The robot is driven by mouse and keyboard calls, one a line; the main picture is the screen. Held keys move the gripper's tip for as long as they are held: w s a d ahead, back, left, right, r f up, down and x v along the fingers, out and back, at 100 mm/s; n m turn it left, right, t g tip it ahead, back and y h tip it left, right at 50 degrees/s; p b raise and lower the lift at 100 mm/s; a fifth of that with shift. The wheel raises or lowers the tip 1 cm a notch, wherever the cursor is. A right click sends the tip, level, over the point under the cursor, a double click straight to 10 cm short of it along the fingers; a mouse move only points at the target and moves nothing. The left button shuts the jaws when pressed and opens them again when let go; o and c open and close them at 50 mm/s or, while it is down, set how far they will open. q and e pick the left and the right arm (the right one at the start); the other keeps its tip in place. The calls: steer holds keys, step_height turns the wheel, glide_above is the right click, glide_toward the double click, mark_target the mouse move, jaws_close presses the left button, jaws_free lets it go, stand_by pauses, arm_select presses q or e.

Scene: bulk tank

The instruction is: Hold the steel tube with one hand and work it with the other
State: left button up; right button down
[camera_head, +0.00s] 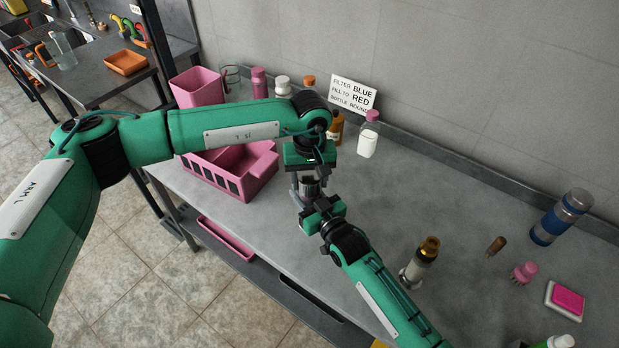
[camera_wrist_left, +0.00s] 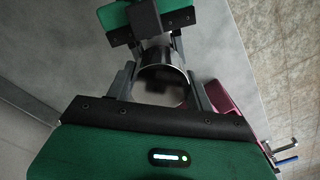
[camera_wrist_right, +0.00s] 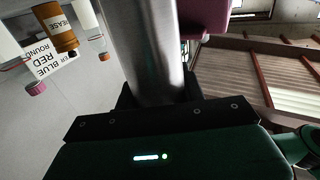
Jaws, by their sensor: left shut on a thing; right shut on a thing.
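The steel tube (camera_head: 310,187) is a short shiny cylinder held between my two grippers above the bench, near its front edge. My left gripper (camera_head: 309,174) is shut on it from above. In the left wrist view the tube (camera_wrist_left: 163,80) lies between the left fingers, and my green right gripper shows beyond it. My right gripper (camera_head: 311,202) is shut on the tube from the front side. The right wrist view shows the tube's smooth wall (camera_wrist_right: 150,45) rising from between the right fingers. The fingers hide part of the tube in the head view.
A pink crate (camera_head: 265,180) stands left of the grippers. Bottles and a lettered sign (camera_head: 353,95) stand along the wall. The bench's middle is clear.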

arm_select(q)
steer(key=m, duration=0.6)
steer(key=o, duration=1)
steer(key=shift+c, duration=0.2)
steer(key=shift+r, duration=2.25)
steer(key=shift+c, duration=0.4)
